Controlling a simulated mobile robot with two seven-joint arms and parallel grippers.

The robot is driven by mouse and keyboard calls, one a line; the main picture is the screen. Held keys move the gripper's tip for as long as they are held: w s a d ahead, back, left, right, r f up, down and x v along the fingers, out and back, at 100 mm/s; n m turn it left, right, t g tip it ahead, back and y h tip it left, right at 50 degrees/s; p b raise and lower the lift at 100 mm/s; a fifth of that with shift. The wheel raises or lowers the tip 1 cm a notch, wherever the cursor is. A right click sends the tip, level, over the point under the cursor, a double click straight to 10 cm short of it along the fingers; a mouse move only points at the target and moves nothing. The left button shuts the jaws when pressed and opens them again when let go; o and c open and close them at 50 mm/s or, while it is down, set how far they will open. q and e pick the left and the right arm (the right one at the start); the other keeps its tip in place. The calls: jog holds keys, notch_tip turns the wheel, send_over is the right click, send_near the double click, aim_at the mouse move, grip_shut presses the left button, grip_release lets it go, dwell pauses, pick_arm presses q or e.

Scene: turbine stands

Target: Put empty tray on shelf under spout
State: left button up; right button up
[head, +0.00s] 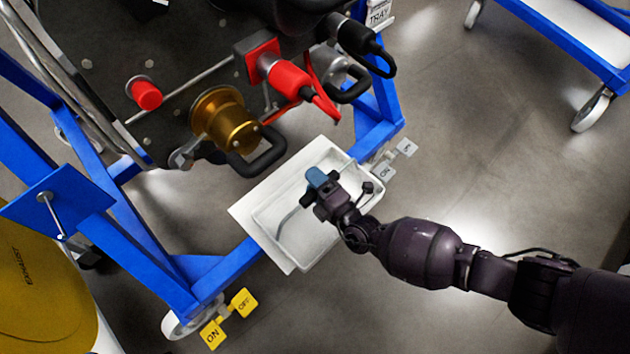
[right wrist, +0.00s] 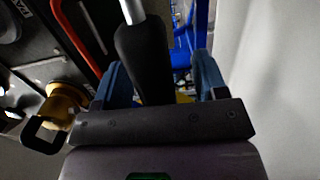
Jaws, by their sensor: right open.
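The white tray (head: 292,240) is below the turbine at the front of the blue stand, near a brass spout-like fitting (head: 225,120). It looks empty where I can see into it. I cannot tell whether it rests on a shelf. My right gripper (head: 318,186) is over the tray. In the right wrist view, its blue-padded fingers (right wrist: 163,82) are apart, on either side of a black grip (right wrist: 145,60) with a grey metal rod. The jaws are open around this grip. A pale surface (right wrist: 265,60) fills the right of that view. My left gripper is not in view.
The blue stand (head: 225,268) has yellow ON/OFF pedals (head: 229,318) and grey pedals (head: 393,160) at its front. Red fittings (head: 285,76) and a black handle (head: 258,158) jut out above the tray. A yellow drum (head: 40,275) stands at left.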

jog(key=v, duration=0.7)
dwell(0.7)
jog(key=shift+a, duration=0.1)
dwell(0.5)
